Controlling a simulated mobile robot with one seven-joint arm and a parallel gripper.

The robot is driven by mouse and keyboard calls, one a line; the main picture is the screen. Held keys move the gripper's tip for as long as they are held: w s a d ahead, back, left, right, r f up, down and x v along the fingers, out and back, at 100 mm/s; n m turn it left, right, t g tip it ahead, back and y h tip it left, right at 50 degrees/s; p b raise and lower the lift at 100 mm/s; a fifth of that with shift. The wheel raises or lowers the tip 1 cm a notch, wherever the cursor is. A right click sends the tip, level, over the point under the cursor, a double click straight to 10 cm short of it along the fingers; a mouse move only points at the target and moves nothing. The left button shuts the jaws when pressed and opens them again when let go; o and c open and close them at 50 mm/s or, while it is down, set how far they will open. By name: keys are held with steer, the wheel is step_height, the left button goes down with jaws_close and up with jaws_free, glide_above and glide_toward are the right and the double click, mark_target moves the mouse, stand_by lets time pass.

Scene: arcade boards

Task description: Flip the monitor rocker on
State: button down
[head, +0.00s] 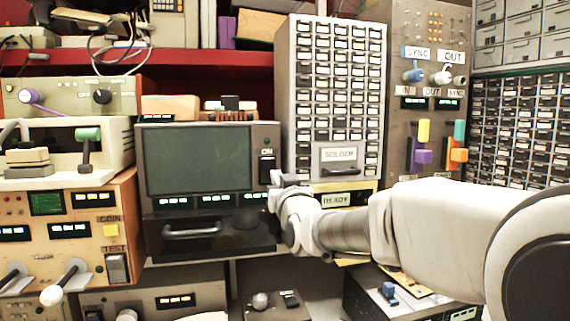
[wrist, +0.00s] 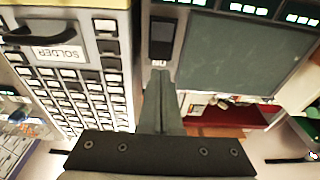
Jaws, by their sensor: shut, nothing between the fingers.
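The monitor (head: 198,160) has a dark green screen in a grey case. Its black rocker (head: 267,165) is on the right of the front panel, under an "ON" label. In the wrist view, which is turned upside down, the rocker (wrist: 162,38) shows beyond the fingertips. My gripper (head: 277,180) is just below and right of the rocker in the head view. In the wrist view my gripper (wrist: 160,74) is shut and empty, with its tips over the "ON" label area. I cannot tell whether the tips touch the panel or which way the rocker is tipped.
A tall drawer cabinet (head: 304,100) with a "SOLDER" drawer stands right beside the monitor. A drawer-like handle (head: 191,231) sticks out below the screen. An orange panel (head: 75,262) with levers is at the left. Coloured switches (head: 424,131) are on the panel at the right.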

mark_target(269, 162)
steer(key=p+x, duration=0.2)
steer(key=x, duration=0.5)
steer(key=shift+w, duration=0.1)
steer(key=shift+w+r+p, duration=0.2)
steer(key=shift+r+p, duration=0.2)
steer(key=shift+p, duration=0.35)
steer(key=shift+w+a+g+p, duration=0.1)
steer(key=shift+g+p, duration=0.3)
steer(key=shift+g, duration=0.1)
steer(key=shift+f+b, duration=0.25)
steer(key=shift+b, duration=0.05)
